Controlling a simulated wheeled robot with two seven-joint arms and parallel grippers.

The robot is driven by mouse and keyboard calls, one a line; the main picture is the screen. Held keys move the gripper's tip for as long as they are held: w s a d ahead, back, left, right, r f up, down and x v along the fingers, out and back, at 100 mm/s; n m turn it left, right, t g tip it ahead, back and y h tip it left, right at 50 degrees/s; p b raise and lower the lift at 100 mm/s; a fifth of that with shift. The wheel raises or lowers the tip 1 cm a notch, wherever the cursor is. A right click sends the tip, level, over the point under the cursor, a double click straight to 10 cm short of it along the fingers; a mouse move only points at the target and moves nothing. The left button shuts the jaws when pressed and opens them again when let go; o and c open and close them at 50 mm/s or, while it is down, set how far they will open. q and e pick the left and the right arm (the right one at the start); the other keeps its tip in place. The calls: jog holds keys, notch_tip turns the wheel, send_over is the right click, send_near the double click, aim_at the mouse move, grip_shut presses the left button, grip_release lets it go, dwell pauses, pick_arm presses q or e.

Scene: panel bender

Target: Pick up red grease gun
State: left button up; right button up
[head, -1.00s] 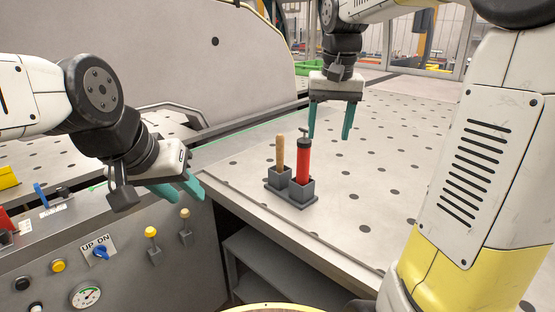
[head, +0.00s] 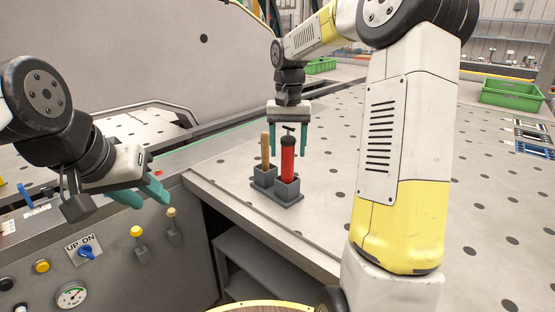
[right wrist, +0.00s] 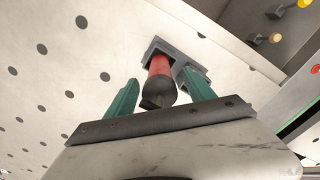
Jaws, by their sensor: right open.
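The red grease gun (head: 288,160) stands upright in the right cup of a grey two-cup holder (head: 290,194) on the perforated table. It has a dark top with a small T-shaped handle. My right gripper (head: 287,154) is open, pointing down, at the grease gun's top in the head view. In the right wrist view the grease gun (right wrist: 161,72) shows between the two green fingers (right wrist: 160,95), with its dark end toward the camera. Contact cannot be told. My left gripper (head: 144,194) is at the left, over the control panel's edge, away from the holder; its finger gap is unclear.
A wooden-handled tool (head: 265,150) stands in the left cup, close beside the grease gun. The control panel (head: 105,270) with knobs and a gauge is at lower left. Green crates (head: 512,95) stand at the back. The table right of the holder is mostly clear.

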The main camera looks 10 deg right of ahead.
jog(key=shift+f, duration=0.25)
grip_shut()
jog(key=shift+r, duration=0.1)
